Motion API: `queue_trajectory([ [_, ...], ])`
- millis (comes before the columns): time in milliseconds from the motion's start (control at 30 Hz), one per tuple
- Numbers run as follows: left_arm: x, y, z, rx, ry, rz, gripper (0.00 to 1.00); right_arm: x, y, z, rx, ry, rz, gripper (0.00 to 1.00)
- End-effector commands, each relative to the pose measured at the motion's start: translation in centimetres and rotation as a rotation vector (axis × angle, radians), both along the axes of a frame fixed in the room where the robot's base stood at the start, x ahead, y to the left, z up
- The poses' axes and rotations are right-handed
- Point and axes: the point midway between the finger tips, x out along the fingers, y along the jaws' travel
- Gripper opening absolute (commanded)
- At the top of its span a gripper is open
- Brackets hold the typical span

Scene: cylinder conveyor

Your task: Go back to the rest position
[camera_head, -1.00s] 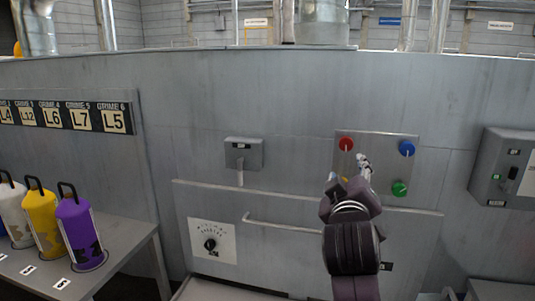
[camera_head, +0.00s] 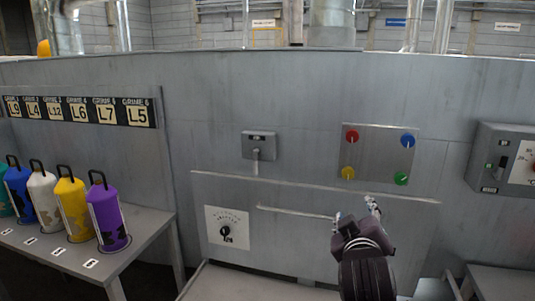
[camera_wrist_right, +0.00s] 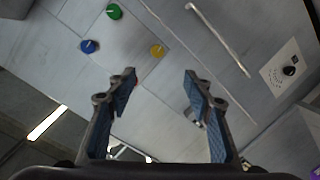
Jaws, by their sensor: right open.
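My right gripper (camera_head: 356,212) is open and empty in the head view, below the button panel (camera_head: 378,140) and in front of the grey machine wall. In the right wrist view its two blue-padded fingers (camera_wrist_right: 158,95) stand apart with nothing between them. The panel carries a red knob (camera_head: 352,136), a blue knob (camera_head: 407,140), a yellow knob (camera_head: 348,173) and a green knob (camera_head: 401,178). The gripper is apart from them. My left gripper is in neither view.
A table (camera_head: 150,250) on the left holds several coloured cylinders, including a purple one (camera_head: 108,215) and a yellow one (camera_head: 71,205). A handrail (camera_head: 295,211) runs across the machine front. A dial plate (camera_head: 227,228) and a lever box (camera_head: 259,144) are on the wall. A switch box (camera_head: 500,160) is at right.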

Motion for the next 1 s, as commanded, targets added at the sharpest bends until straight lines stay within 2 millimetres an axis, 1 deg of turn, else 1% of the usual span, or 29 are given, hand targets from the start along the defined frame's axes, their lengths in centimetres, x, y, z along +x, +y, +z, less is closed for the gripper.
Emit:
queue_trajectory([
  [33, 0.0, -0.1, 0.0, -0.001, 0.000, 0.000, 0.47, -0.5, -0.2, -1.8, 0.015, 0.030, 0.000, 0.47],
  [167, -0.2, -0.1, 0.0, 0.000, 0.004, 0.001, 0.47, -2.3, -0.5, -6.5, 0.072, 0.114, 0.005, 0.47],
  [200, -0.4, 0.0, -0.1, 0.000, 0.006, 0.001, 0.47, -3.0, -0.7, -8.2, 0.092, 0.144, 0.004, 0.47],
  [267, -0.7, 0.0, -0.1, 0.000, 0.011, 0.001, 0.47, -4.4, -0.9, -11.1, 0.126, 0.197, 0.004, 0.47],
  [300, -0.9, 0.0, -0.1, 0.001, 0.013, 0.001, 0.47, -5.7, -1.0, -13.3, 0.154, 0.241, 0.003, 0.47],
  [367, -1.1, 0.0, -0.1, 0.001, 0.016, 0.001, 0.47, -8.1, -1.1, -16.9, 0.199, 0.316, -0.001, 0.47],
  [400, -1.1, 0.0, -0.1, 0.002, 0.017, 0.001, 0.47, -10.0, -1.2, -19.4, 0.232, 0.371, -0.005, 0.47],
  [467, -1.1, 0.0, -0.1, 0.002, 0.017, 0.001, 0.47, -13.1, -1.2, -22.8, 0.282, 0.453, -0.013, 0.47],
  [500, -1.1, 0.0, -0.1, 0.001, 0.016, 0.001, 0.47, -15.3, -1.2, -24.9, 0.313, 0.507, -0.020, 0.47],
  [567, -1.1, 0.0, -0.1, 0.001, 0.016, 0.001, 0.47, -18.6, -1.2, -27.6, 0.358, 0.585, -0.032, 0.47],
  [600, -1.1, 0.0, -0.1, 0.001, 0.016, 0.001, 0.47, -20.6, -1.1, -29.0, 0.383, 0.633, -0.038, 0.47],
  [667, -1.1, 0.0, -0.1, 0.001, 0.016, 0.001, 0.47, -23.5, -1.0, -30.8, 0.417, 0.698, -0.051, 0.47],
  [700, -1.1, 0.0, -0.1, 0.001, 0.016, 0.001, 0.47, -25.3, -0.9, -31.8, 0.438, 0.737, -0.059, 0.47],
  [767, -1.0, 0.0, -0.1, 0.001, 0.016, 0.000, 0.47, -27.8, -0.8, -33.0, 0.464, 0.791, -0.071, 0.47],
  [800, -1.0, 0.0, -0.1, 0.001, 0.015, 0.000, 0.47, -29.3, -0.7, -33.7, 0.479, 0.824, -0.079, 0.47],
  [1000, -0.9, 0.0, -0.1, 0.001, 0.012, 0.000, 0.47, -36.5, -0.3, -36.0, 0.546, 0.974, -0.115, 0.47],
])
